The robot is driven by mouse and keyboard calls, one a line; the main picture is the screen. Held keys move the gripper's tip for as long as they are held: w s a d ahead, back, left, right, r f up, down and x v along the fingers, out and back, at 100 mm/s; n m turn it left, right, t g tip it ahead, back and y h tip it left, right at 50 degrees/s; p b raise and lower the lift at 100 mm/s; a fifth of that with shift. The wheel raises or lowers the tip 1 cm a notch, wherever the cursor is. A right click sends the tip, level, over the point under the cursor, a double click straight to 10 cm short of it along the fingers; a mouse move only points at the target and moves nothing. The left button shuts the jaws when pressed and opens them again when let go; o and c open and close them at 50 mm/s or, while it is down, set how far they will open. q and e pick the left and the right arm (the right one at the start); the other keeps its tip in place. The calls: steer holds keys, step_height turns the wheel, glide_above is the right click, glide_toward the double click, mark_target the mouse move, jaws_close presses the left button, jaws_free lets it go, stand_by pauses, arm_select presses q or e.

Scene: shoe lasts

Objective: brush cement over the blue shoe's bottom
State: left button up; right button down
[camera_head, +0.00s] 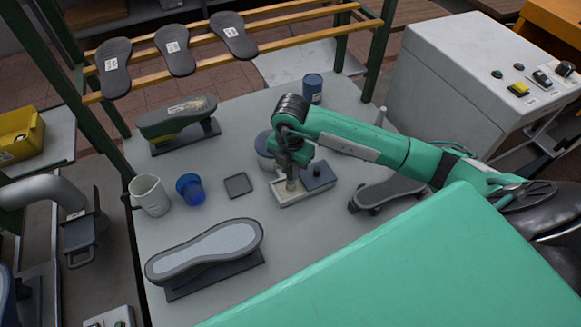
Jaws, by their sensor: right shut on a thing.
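A shoe (205,252) lies bottom up on a dark stand at the front left of the table; its bottom is pale blue-grey with a darker rim. Another upturned shoe (177,118), dark grey-green with a yellowish patch, is on a stand at the back left. My right gripper (291,172) is shut on a small upright thing, likely a brush, mostly hidden by the gripper. Its lower end is at a pale tray (293,199); whether it touches cannot be told. A dark block with a knob (318,176) sits beside it. My left gripper is not in view.
A white jug (150,196), blue cup (190,189) and flat dark square (238,185) stand left of the tray. A blue can (312,88) is at the back.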

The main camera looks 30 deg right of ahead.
mark_target(288, 180)
steer(key=shift+r+p, duration=1.7)
steer(key=shift+r, duration=1.35)
steer(key=n, duration=0.5)
steer(key=shift+s+a+r+n, duration=0.1)
steer(key=shift+a+r+n, duration=0.15)
steer(key=shift+a+n, duration=0.15)
steer(key=s+r+m+b, duration=0.1)
steer(key=m, duration=0.9)
steer(key=s+a+r+m+b, duration=0.1)
steer(key=s+m, duration=0.1)
steer(key=m, duration=0.8)
steer(key=s+a+r+m+b, duration=0.1)
steer(key=m, duration=0.9)
steer(key=shift+s+a+r, duration=0.1)
steer(key=shift+s+a, duration=0.05)
steer(key=shift+s, duration=0.05)
